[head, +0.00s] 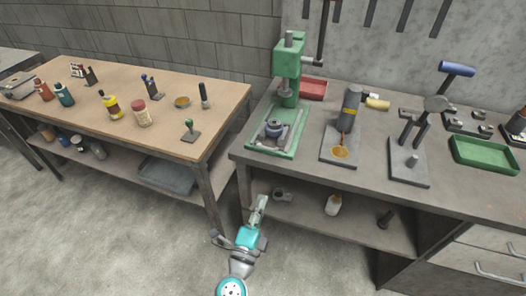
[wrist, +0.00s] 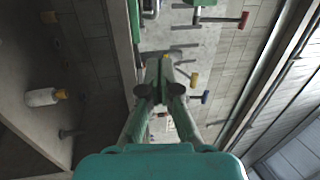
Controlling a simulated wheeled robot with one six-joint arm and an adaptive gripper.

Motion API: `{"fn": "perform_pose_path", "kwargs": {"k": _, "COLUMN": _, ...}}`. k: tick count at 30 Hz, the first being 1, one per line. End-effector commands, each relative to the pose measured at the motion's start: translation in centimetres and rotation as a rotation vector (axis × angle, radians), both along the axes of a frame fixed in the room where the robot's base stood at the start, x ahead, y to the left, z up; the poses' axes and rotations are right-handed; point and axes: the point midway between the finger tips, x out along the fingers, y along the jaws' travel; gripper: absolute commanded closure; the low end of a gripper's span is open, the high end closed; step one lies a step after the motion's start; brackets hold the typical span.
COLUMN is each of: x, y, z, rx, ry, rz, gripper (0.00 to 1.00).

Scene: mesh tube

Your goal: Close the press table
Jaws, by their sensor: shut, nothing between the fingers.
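The green press (head: 288,68) stands at the left end of the grey workbench (head: 240,154), with a lever at its upper right. On its green base (head: 269,150) is a grey press table (head: 260,141) carrying a dark round part (head: 273,129). I cannot tell how far the table is slid out. My gripper (head: 260,203) is below the bench's front edge, in front of its lower shelf and apart from the press. It is shut and empty. In the wrist view, its fingers (wrist: 159,75) meet at the tips; I cannot make out the press there.
A grey stand with a dark cylinder (head: 350,106), a black tool stand (head: 408,163), and a green tray (head: 484,155) are on the workbench to the right. A wooden table (head: 165,84) with bottles stands left. The floor in front is clear.

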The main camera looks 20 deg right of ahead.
Motion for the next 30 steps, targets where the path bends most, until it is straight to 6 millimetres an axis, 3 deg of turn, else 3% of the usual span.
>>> {"fn": "perform_pose_path", "kwargs": {"k": 3, "x": 1.0, "y": 1.0, "z": -0.1, "rx": 0.044, "ry": 0.008, "rz": -0.002, "gripper": 1.00}}
{"fn": "perform_pose_path", "kwargs": {"k": 8, "x": 1.7, "y": 0.9, "z": 0.0, "rx": 0.059, "ry": 0.011, "rz": -0.006, "gripper": 1.00}}
{"fn": "perform_pose_path", "kwargs": {"k": 30, "x": 11.3, "y": -6.0, "z": 2.1, "rx": 0.056, "ry": 0.011, "rz": -0.007, "gripper": 1.00}}
